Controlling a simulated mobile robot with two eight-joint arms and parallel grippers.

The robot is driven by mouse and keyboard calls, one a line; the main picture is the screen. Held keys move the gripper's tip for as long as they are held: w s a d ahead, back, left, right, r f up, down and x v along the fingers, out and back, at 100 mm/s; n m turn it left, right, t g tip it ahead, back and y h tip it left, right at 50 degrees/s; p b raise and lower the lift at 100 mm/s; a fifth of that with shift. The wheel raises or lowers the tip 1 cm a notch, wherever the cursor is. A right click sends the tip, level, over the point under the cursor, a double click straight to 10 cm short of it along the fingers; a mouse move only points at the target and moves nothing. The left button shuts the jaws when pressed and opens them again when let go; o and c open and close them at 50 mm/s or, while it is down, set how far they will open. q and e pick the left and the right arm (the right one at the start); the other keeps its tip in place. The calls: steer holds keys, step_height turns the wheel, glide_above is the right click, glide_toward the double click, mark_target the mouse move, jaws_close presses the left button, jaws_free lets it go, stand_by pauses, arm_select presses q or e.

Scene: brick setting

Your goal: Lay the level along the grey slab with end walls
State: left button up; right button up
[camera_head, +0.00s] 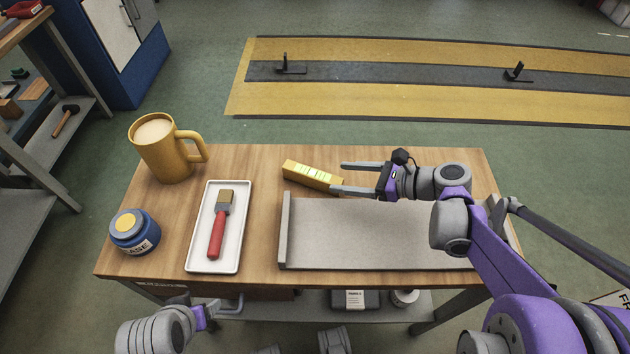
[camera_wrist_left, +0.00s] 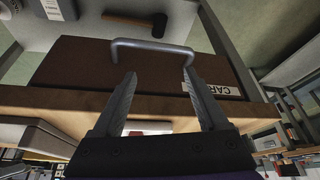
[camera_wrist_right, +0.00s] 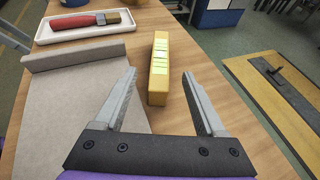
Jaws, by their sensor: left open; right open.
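The yellow level (camera_head: 312,176), with pale green windows, lies on the wooden table just behind the grey slab (camera_head: 360,235). The slab has a raised wall at its left end; its right end is partly hidden by my right arm. My right gripper (camera_head: 343,178) is open and empty, its fingers pointing left at the level's right end. In the right wrist view the level (camera_wrist_right: 160,70) lies ahead, between the lines of the open fingers (camera_wrist_right: 160,75). My left gripper (camera_wrist_left: 160,85) is open below the table front, facing a drawer handle (camera_wrist_left: 152,47).
A white tray (camera_head: 233,257) with a red-handled brush (camera_head: 216,235) lies left of the slab. A yellow mug (camera_head: 163,155) and a blue tin (camera_head: 134,238) stand at the table's left side. The table behind the tray is clear.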

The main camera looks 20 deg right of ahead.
mark_target(317, 175)
steer(key=b+x, duration=0.1)
steer(key=x, duration=0.8)
steer(key=shift+a, duration=0.1)
jaws_close()
